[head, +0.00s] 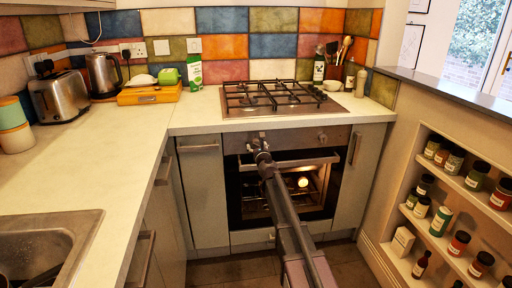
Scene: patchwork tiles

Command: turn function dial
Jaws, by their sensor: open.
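The built-in oven (232,190) stands under the counter, with a steel control panel (295,139) above its dark glass door. A round dial (322,137) shows at the right part of the panel. My gripper (262,141) is at the left part of the panel, open and small in view. It covers that part of the panel, so a dial there is mostly hidden, and I cannot tell whether the fingers touch it. My arm crosses in front of the oven door.
A gas hob (345,105) lies on the counter above the oven. A door handle bar (310,161) runs below the panel. Spice shelves (408,232) stand close on the right, and a counter with a sink (85,222) on the left. Floor is free between them.

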